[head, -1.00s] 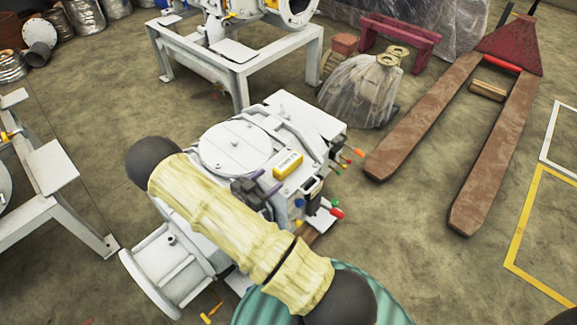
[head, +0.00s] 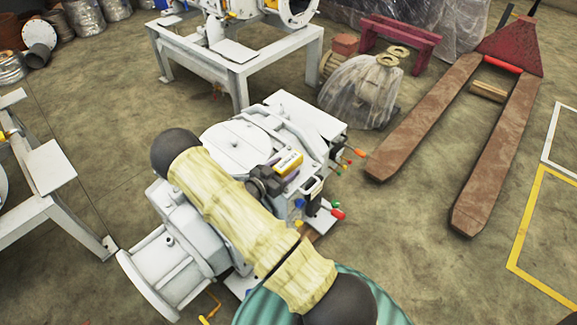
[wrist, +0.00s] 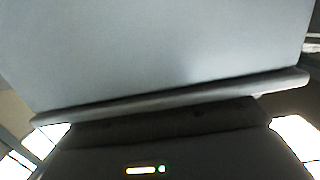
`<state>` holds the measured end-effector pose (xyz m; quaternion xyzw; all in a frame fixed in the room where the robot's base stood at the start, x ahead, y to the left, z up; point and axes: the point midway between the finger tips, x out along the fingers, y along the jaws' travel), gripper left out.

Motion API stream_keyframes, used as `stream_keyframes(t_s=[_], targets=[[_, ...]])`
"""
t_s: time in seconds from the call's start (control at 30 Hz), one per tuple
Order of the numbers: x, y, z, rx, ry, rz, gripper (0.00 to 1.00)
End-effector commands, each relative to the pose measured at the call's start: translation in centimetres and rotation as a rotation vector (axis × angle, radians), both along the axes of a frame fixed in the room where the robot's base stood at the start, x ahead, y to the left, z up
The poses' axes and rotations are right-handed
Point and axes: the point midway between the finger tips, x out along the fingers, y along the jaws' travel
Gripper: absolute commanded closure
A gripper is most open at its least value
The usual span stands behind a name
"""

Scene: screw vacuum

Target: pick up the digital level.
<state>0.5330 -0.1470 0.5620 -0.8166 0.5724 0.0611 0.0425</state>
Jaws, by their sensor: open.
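The digital level is a small yellow block with a pale label (head: 290,161), lying on top of the white machine (head: 235,146) in the head view. My dark gripper (head: 282,167) with purple fingers is open at the level's near left side. One purple finger shows along the level's near side; the other is hard to make out. I cannot tell whether the fingers touch the level. In the wrist view a pale grey surface fills most of the picture, and the level cannot be made out there.
Coloured knobs (head: 338,214) stick out at the machine's right side. A brown pallet jack (head: 495,150) stands on the right, and a plastic-wrapped part (head: 358,92) sits behind. A white frame table (head: 240,75) stands at the back. Open floor lies between them.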

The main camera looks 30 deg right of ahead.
Motion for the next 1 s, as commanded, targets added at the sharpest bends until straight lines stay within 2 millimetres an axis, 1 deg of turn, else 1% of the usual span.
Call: stream_keyframes(t_s=[0.1,0.57,0.6,0.67,0.8,0.9,1.0], targets=[[0.17,-0.53,-0.12,0.001,0.000,0.000,0.38],[0.18,-0.49,-0.08,0.001,0.000,0.000,0.38],[0.18,-0.49,-0.08,0.001,0.000,0.000,0.40],[0.18,-0.48,-0.08,0.001,0.000,0.000,0.52],[0.18,-0.48,-0.08,0.001,0.000,0.000,0.79],[0.19,-0.50,-0.03,0.000,-0.001,0.000,0.97],[0.19,-0.50,-0.03,0.000,-0.001,0.000,0.97]])
